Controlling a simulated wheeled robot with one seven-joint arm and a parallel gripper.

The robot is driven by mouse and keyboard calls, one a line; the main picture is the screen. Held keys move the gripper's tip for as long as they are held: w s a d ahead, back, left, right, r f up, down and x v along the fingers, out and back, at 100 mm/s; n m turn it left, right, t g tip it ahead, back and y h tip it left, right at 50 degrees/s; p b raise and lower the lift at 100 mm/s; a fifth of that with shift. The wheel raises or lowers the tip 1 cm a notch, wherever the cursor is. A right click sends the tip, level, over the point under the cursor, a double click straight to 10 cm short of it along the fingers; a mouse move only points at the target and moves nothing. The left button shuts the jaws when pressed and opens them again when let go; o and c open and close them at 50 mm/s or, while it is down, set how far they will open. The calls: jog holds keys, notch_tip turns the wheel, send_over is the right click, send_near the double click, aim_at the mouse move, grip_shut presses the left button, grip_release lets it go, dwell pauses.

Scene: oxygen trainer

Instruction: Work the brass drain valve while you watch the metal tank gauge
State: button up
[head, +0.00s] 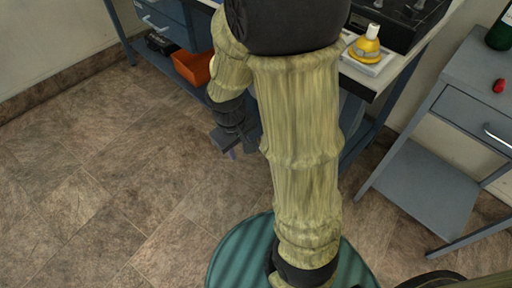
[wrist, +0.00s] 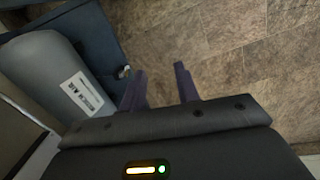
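My gripper (head: 226,146) hangs low over the tiled floor beside the bench, pointing down. In the wrist view its two dark fingers (wrist: 160,78) stand apart with only floor between them, so it is open and empty. A grey cylinder with a white barcode label (wrist: 82,92), which looks like a tank, lies left of the fingers in the wrist view. A small pale fitting (wrist: 124,72) shows just left of the left finger, apart from it; I cannot tell whether it is the brass drain valve. I can make out no gauge face in either view.
A bench bears a yellow device with a white top (head: 368,46) and a black case (head: 392,18). An orange bin (head: 193,67) sits on its lower shelf. A grey side table (head: 478,80) with a red item (head: 498,86) stands right. The floor at left is clear.

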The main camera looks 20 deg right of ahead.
jog(key=w+f+n+t+h+b, duration=0.2)
jog(key=w+f+n+h, duration=0.3)
jog(key=f+n, duration=0.3)
jog(key=w+f+n+t+h+b, duration=0.2)
jog(key=w+f+n+h+b, duration=0.2)
jog(key=f, duration=1.3)
jog(key=w+f+n+t+h+b, duration=0.1)
jog(key=w+f+n+h+b, duration=0.2)
jog(key=w+f+n+h, duration=0.3)
notch_tip(320, 180, down, 8)
jog(key=w+n, duration=0.3)
jog(key=n, duration=0.3)
jog(key=shift+r+t+h, duration=0.25)
jog(key=shift+t+h, duration=0.15)
jog(key=shift+b, duration=0.3)
jog(key=b+x, duration=0.6)
jog(key=x, duration=1.1)
jog(key=shift+d, duration=0.15)
grip_shut()
